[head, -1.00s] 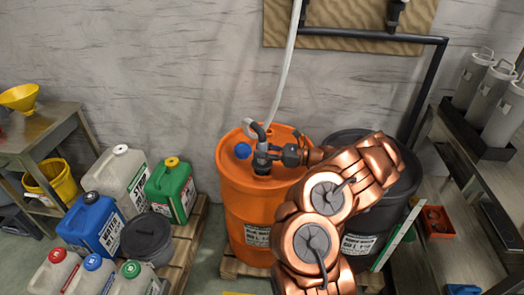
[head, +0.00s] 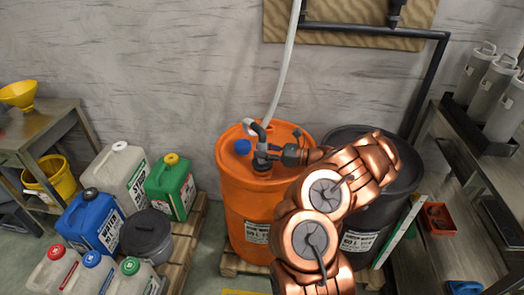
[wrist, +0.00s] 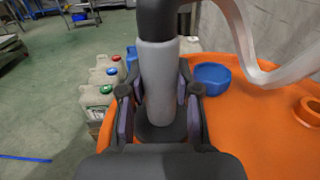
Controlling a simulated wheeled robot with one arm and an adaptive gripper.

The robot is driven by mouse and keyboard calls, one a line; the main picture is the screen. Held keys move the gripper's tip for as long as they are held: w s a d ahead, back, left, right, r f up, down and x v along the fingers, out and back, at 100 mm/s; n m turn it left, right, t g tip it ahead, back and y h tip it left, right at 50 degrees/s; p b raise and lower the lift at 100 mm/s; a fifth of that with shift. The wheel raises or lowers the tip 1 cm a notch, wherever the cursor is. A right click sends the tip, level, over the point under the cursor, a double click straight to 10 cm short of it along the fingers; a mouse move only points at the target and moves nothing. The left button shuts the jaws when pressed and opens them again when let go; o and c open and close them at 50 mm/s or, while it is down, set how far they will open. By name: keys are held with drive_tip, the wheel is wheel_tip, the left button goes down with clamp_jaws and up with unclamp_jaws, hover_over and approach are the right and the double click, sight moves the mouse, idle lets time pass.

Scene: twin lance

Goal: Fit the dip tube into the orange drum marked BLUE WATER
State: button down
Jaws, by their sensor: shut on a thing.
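The orange drum (head: 238,185) stands upright against the wall, its front label (head: 257,232) too small to read surely. The dip tube's head (head: 252,128) is a dark elbow on a grey sleeve (wrist: 157,85), with a pale hose (head: 287,75) rising from it. My gripper (head: 268,158) is shut on that sleeve, close above the drum's lid. In the wrist view the sleeve is upright between my fingers. The tube's lower part is hidden, by my gripper or inside the drum; I cannot tell which. A blue cap (wrist: 212,76) sits on the lid beside the tube.
A black drum (head: 395,190) stands right of the orange one, behind my arm. Several jerrycans, such as a green one (head: 171,188), stand at left. A shelf unit (head: 450,255) is at right. A raised orange ring (wrist: 309,108) shows on the lid.

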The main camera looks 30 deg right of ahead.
drive_tip(key=shift+f+b, duration=0.3)
drive_tip(key=shift+f, duration=0.2)
drive_tip(key=c, duration=0.7)
unclamp_jaws()
drive_tip(key=shift+c, duration=0.2)
drive_tip(key=v, duration=1.2)
